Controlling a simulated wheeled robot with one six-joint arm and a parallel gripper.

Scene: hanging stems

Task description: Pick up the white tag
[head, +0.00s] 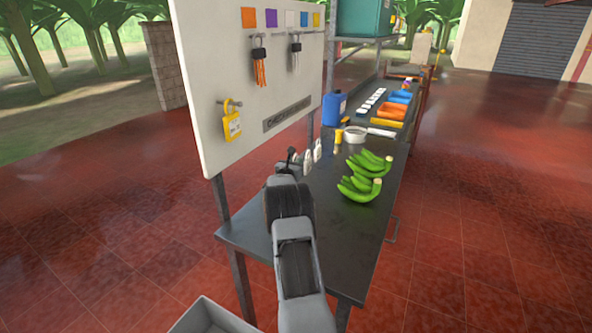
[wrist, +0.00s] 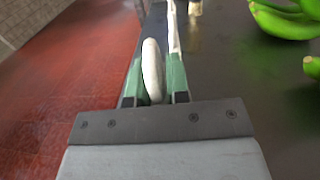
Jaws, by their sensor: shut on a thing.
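My gripper (wrist: 160,40) is shut on the white tag (wrist: 152,70), a rounded, pale piece seen nearly edge-on between the two green-lined fingers. In the head view my gripper (head: 304,162) is over the back left part of the dark bench, below the white board. Small white shapes show around its fingers there, and I cannot tell which is the tag. My wrist and fingers hide part of that area. I cannot tell whether the tag touches the bench.
Green bananas (head: 362,182) lie right of my gripper on the dark bench (head: 335,232). The white board (head: 205,75) stands at left with a yellow padlock tag (head: 232,124). A blue jug (head: 334,108), white bowl (head: 355,134) and orange tray (head: 391,113) stand farther back. The front bench is clear.

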